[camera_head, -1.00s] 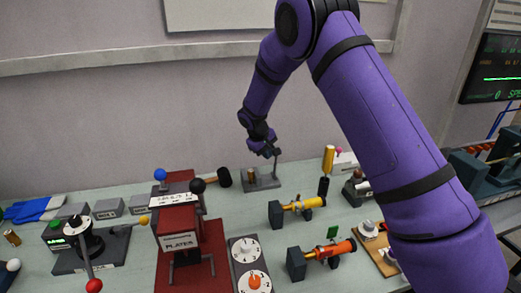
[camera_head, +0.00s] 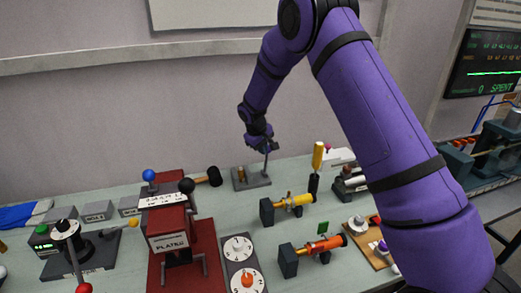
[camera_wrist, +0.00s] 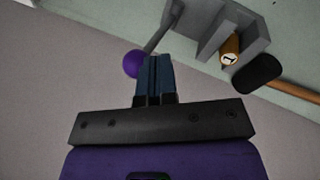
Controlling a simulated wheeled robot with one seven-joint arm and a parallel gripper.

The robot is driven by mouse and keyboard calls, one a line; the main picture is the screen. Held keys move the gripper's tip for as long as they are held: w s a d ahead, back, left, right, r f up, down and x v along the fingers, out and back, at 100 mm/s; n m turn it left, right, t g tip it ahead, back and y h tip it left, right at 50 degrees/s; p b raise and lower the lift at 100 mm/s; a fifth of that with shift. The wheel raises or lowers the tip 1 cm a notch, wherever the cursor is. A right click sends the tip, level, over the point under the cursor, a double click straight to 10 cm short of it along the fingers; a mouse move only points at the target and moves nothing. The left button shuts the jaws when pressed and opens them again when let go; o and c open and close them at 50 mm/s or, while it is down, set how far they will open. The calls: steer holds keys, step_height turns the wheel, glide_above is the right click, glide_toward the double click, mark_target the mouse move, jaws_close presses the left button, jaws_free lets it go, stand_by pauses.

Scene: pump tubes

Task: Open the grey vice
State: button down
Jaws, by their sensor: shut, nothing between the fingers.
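The grey vice (camera_head: 252,184) stands at the back of the bench, below my gripper. In the wrist view its grey jaws (camera_wrist: 257,40) have a brass cylinder (camera_wrist: 230,46) with a marked end face between them. A thin grey lever (camera_wrist: 165,28) rises from the vice and has a purple ball (camera_wrist: 133,64) at its end. My gripper (camera_wrist: 155,60) is shut and empty. Its fingertips are right beside the ball and lever; I cannot tell whether they touch. In the head view my gripper (camera_head: 265,149) is at the lever's top and hides the ball.
A mallet (camera_head: 214,176) lies just left of the vice. A red press (camera_head: 168,225) with blue and black knobs stands front left. Yellow (camera_head: 294,201) and orange (camera_head: 322,247) cylinders on grey stands are front right. The wall is close behind the bench.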

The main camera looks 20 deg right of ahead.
steer(key=d+f+y, duration=0.1)
steer(key=d+y, duration=0.3)
steer(key=d, duration=0.3)
steer(key=shift+d+f, duration=0.3)
steer(key=shift+d, duration=0.1)
steer(key=shift+s+d+f, duration=0.1)
steer(key=shift+d, duration=0.15)
stand_by(0.5)
steer(key=s+r, duration=0.3)
steer(key=r, duration=0.9)
steer(key=shift+s+a, duration=0.15)
steer(key=shift+a, duration=0.1)
